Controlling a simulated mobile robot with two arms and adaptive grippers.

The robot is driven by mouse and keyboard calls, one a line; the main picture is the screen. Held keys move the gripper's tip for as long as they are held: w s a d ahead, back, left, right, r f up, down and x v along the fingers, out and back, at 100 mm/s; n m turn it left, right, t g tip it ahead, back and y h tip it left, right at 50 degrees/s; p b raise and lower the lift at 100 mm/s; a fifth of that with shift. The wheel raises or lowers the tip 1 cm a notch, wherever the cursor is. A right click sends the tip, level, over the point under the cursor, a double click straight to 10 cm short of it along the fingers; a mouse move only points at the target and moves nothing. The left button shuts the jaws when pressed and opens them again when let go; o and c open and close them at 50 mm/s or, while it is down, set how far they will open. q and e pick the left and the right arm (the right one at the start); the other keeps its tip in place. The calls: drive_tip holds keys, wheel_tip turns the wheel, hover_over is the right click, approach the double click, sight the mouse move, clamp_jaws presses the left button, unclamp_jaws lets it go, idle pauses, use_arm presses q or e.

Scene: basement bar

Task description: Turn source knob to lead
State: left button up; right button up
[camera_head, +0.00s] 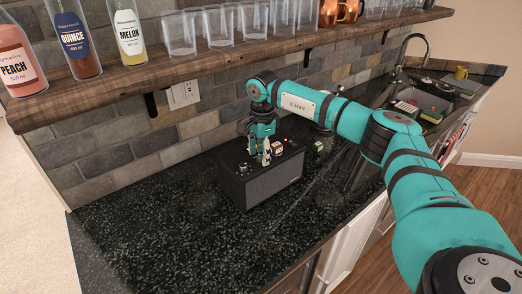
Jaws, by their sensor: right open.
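A black amplifier-like box (268,187) stands on the dark speckled counter, with several small controls on its top. A pale knob (277,147) shows on the top toward the right, and a darker knob (243,168) toward the left. I cannot read any labels, so I cannot tell which one is the source knob or where it points. My right gripper (265,158) points down over the middle of the box top and is open. Its fingertips are close to the controls; whether they touch one is too small to tell. My left gripper is not in view.
A wooden shelf (240,45) with bottles and glasses runs above the box, near my right arm's upper links. A tiled wall is behind. The counter (130,235) is clear at left and front. A sink (432,100) lies at right.

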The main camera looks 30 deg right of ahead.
drive_tip(key=shift+f, duration=0.25)
clamp_jaws()
